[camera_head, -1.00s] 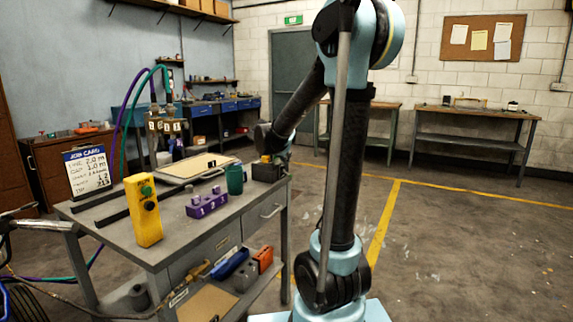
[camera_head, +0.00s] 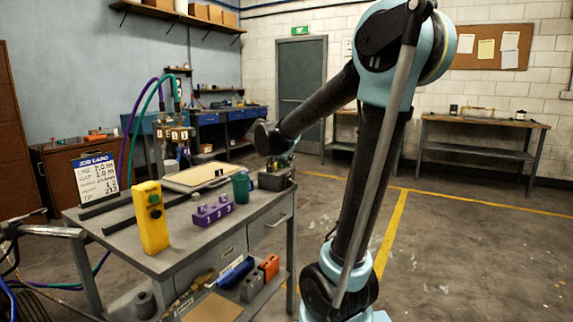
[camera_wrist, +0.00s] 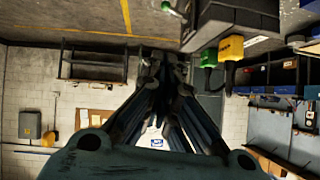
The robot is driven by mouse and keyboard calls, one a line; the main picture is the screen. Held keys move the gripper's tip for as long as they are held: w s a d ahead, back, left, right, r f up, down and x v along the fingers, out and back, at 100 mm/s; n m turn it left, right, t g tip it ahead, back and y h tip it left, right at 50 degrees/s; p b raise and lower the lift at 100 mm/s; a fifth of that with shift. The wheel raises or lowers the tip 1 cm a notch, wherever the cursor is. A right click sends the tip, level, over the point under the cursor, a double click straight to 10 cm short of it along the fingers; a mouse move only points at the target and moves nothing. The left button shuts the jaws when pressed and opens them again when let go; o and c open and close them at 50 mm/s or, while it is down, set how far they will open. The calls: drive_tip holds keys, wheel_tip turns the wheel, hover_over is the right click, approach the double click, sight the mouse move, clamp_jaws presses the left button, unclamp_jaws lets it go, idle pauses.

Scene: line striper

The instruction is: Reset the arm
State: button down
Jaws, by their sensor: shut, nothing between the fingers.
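My arm (camera_head: 372,185) rises at the right of the workbench in the head view. Its forearm reaches left and down toward the far right corner of the bench top. In the wrist view my gripper (camera_wrist: 165,62) points away from the camera, its fingers together with nothing held. The wrist picture is upside down, with the floor at the top. In the head view the fingers are too small and dark to make out near the black box (camera_head: 275,180).
The workbench (camera_head: 180,238) bears a yellow control box (camera_head: 151,217), a purple numbered block (camera_head: 213,211), a green mug (camera_head: 240,187) and a job card (camera_head: 97,178). A hose machine stands at the left. Open floor (camera_head: 470,250) lies to the right.

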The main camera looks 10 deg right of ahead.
drive_tip(key=s+d+f+n+g+y, duration=0.1)
drive_tip(key=s+d+f+n+g, duration=0.1)
drive_tip(key=s+f, duration=0.5)
drive_tip(key=s+d+f+n+g+y, duration=0.1)
drive_tip(key=s+d+f+g, duration=0.15)
drive_tip(key=s, duration=0.85)
drive_tip(key=s+d+f+n+g+y, duration=0.1)
drive_tip(key=s+d+f+n, duration=0.2)
drive_tip(key=s, duration=0.5)
drive_tip(key=s+a+f+n+g+y, duration=0.1)
drive_tip(key=s+a+f+n+y, duration=0.1)
drive_tip(key=s+f, duration=0.5)
drive_tip(key=s+a+y, duration=0.1)
drive_tip(key=s, duration=0.2)
drive_tip(key=shift+a+f+g, duration=0.2)
drive_tip(key=shift+f+g, duration=0.15)
drive_tip(key=shift+f, duration=0.05)
